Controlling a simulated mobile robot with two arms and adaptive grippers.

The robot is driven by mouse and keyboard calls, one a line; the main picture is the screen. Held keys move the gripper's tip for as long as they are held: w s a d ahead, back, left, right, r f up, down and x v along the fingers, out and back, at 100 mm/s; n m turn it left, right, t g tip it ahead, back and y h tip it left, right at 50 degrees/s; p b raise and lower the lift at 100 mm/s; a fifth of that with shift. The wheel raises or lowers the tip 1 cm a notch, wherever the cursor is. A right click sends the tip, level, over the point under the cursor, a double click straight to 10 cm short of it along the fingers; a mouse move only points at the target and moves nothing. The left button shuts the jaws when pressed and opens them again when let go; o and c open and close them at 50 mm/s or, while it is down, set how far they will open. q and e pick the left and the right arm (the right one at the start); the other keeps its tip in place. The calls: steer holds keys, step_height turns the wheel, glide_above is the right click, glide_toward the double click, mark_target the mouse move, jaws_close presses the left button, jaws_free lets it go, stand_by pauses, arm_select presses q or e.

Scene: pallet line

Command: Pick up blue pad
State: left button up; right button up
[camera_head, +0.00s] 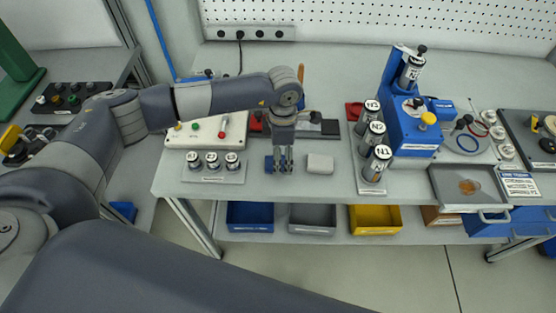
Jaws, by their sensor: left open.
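The blue pad (269,164) lies on the grey workbench, near its front edge. My left gripper (283,168) points down at the pad and partly covers it. Its fingers are open, and I cannot tell whether they touch the pad. A light grey pad (320,164) lies just to the right of the gripper, apart from it. My right gripper is not in view.
A plate with small labelled cylinders (213,168) stands left of the gripper. Tall labelled cylinders (376,164) and a blue fixture (407,115) stand to the right. A control box (208,131) sits behind. Coloured bins (375,219) are on the shelf below.

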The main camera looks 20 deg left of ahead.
arm_select(q)
step_height(320, 180, down, 2)
steer(key=shift+f+p, duration=0.1)
steer(key=shift+p, duration=0.2)
steer(key=shift+f, duration=0.45)
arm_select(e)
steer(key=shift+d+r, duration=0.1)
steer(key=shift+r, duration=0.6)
arm_select(q)
steer(key=shift+c, duration=0.5)
steer(key=c, duration=0.9)
steer(key=shift+o, duration=0.2)
steer(key=shift+r, duration=0.15)
